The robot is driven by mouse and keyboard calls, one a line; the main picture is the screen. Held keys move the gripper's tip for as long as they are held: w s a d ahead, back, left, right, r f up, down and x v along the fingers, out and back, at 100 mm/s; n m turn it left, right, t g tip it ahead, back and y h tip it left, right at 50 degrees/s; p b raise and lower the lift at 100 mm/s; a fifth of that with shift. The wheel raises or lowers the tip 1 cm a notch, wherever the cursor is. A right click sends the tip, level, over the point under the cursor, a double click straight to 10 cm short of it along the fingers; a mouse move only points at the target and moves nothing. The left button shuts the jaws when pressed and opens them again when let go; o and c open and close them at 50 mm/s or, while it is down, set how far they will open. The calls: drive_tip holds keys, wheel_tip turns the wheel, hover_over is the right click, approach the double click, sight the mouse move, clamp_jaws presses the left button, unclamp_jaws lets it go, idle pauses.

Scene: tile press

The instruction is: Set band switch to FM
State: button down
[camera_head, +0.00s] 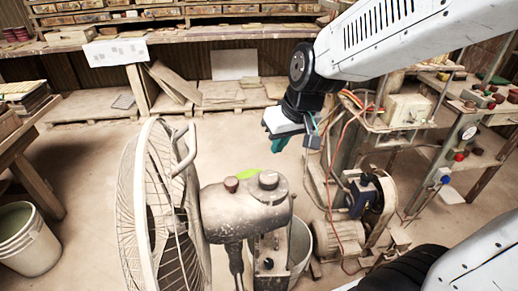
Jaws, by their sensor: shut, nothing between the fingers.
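I cannot make out a band switch or an FM marking in the head view. My gripper (284,133) hangs from the arm near the middle of the picture, dark with teal and pale parts. It is shut and empty, and in the picture it appears above and behind the fan motor, apart from it. A cream box (408,109) stands on the bench at the right, too small to tell whether it bears a switch.
A dusty pedestal fan (160,215) with two knobs on its motor stands close in front. A machine with a motor (338,240) and loose cables stands at the right. A white bucket (27,243) is at the left. Shelves line the back. Open floor lies behind the fan.

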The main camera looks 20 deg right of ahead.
drive_tip(key=s+d+r+g+h, duration=0.1)
drive_tip(key=s+d+r, duration=0.1)
drive_tip(key=s, duration=0.7)
drive_tip(key=s+d+r+m+g+h, duration=0.1)
drive_tip(key=s+d+r, duration=0.2)
drive_tip(key=s, duration=0.7)
drive_tip(key=shift+d+r+m+g, duration=0.3)
drive_tip(key=shift+r, duration=0.2)
